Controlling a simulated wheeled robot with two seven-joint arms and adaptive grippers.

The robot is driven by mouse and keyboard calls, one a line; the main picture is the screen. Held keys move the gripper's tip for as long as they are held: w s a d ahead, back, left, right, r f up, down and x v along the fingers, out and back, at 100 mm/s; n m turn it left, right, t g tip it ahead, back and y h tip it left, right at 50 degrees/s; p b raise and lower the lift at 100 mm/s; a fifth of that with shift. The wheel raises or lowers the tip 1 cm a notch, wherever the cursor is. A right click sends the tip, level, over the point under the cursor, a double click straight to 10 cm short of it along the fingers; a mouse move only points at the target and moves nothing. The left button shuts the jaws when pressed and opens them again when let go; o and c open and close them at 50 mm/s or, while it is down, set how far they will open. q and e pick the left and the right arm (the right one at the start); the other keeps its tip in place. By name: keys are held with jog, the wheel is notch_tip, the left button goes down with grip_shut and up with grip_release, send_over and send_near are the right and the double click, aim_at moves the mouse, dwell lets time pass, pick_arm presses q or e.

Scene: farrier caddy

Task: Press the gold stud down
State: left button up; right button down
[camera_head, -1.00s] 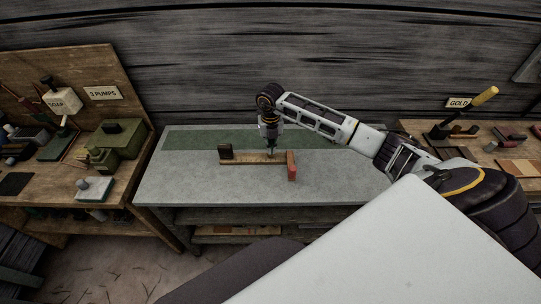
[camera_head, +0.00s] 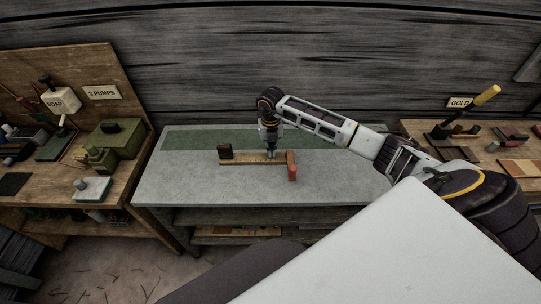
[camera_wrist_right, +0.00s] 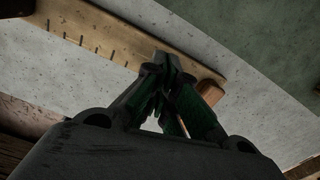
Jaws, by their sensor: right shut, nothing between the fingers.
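My right gripper (camera_head: 271,155) points straight down over the wooden bar (camera_head: 245,163) on the grey bench. Its fingers are shut and empty, with the tips at or just above the bar; I cannot tell whether they touch. In the right wrist view the closed fingertips (camera_wrist_right: 168,62) overlap the bar (camera_wrist_right: 110,35), which has dark tick marks along it. I cannot make out a gold stud in either view; the fingers hide the part of the bar beneath them. My left gripper is not in view.
Side benches carry tools, a SOAP box (camera_head: 63,100) and a GOLD sign (camera_head: 459,102).

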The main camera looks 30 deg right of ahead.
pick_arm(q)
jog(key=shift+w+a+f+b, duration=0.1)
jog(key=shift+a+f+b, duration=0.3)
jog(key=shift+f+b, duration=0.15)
pick_arm(e)
jog(key=shift+f, duration=0.85)
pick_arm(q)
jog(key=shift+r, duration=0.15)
pick_arm(e)
jog(key=shift+r, duration=0.15)
jog(key=shift+r+p, duration=0.8)
jog(key=shift+r, duration=0.2)
jog(key=shift+r+p, duration=1.15)
jog(key=shift+r, duration=0.75)
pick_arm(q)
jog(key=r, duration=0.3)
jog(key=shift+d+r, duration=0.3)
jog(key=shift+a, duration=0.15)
pick_arm(e)
jog(key=shift+r, duration=0.6)
notch_tip(320, 180, up, 11)
